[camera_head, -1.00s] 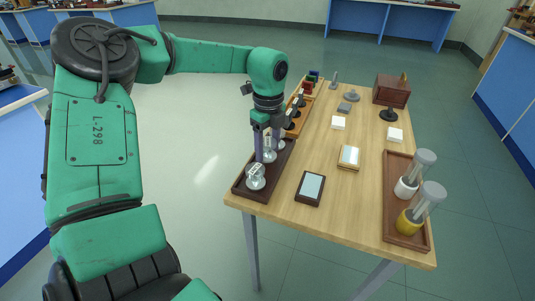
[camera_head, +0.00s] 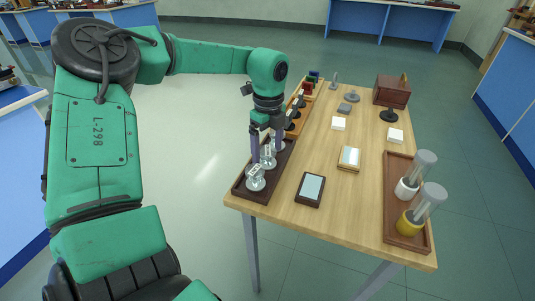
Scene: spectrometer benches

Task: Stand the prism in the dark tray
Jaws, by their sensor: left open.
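The dark tray (camera_head: 240,187) lies along the table's near left edge. Several clear glass pieces with pale round bases stand in it in a row. The front glass piece (camera_head: 255,179) is in plain view, with the middle glass piece (camera_head: 268,159) just behind it. The far glass piece (camera_head: 279,144) is partly hidden by the fingers. Which one is the prism, I cannot tell. My left gripper (camera_head: 265,148) points down over the tray, open, its fingers near the middle and far pieces. Contact is too small to make out. My right gripper is not in view.
An orange-brown rack (camera_head: 303,112) with dark pieces stands behind the tray. A dark framed plate (camera_head: 311,188) lies right of the tray, and a pale block (camera_head: 349,158) beyond. A brown tray (camera_head: 392,232) with capped cylinders is at right. The table's middle is mostly clear.

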